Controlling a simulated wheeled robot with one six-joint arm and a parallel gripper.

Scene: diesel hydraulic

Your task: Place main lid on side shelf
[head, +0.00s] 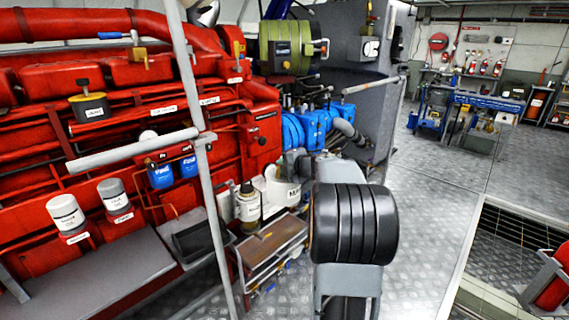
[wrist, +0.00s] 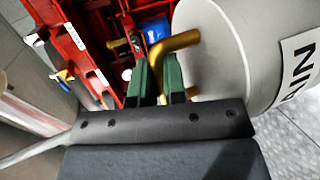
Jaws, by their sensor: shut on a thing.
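The main lid is a pale grey cylinder with a white label; it fills the upper right of the wrist view (wrist: 225,60). Its bent brass handle (wrist: 177,42) runs between the green finger pads of my gripper (wrist: 157,78), which is shut on it. In the head view the lid (head: 277,188) shows as a whitish drum beside my arm, partly hidden by it. The lid appears to hang in front of the red engine. A small shelf unit with a brown top (head: 270,240) stands below and left of the lid; I cannot tell whether it is the side shelf.
A bottle (head: 248,203) stands close left of the lid. A grey railing post (head: 205,170) rises left of that. The red engine (head: 120,130) fills the left, with several labelled caps on it. A grey ledge (head: 100,275) lies lower left. Open floor (head: 440,190) lies right.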

